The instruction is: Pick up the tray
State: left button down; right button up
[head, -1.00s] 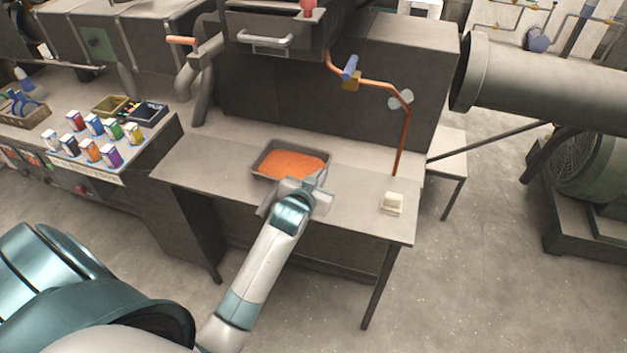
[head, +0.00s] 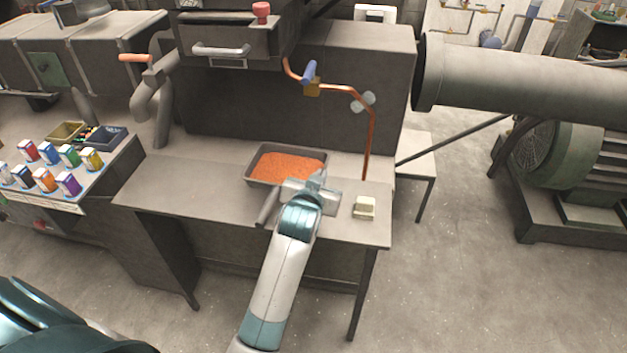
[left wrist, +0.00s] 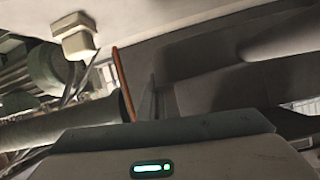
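The tray (head: 248,178) is a dark grey, shallow rectangular pan filled with orange granules (head: 287,166). It sits flat on the grey workbench, near the middle of the head view. My left gripper (head: 312,188) is at the tray's near right side and covers part of its near edge. Whether it touches the tray is hidden, and the finger gap is not clear. In the left wrist view my gripper's housing fills the bottom, and I cannot make out the tray with certainty. My right gripper is not in view.
A small cream block (head: 364,207) stands on the workbench (head: 190,190) right of my gripper. A copper pipe (head: 371,140) rises behind it. A dark machine housing (head: 340,70) backs the bench. Bare bench lies left of the tray. Several coloured boxes (head: 47,180) stand on the left counter.

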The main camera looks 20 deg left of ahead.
pick_arm(q)
jog(key=shift+w+d+r, duration=0.1)
jog(key=shift+d+r, duration=0.25)
jog(key=shift+d, duration=0.05)
dwell(0.7)
jog(key=s+d+m+h+b, duration=0.2)
jog(key=s+d+b, duration=0.2)
jog(key=s, duration=0.9)
jog(key=shift+r+h, duration=0.4)
jog(key=shift+d, duration=0.1)
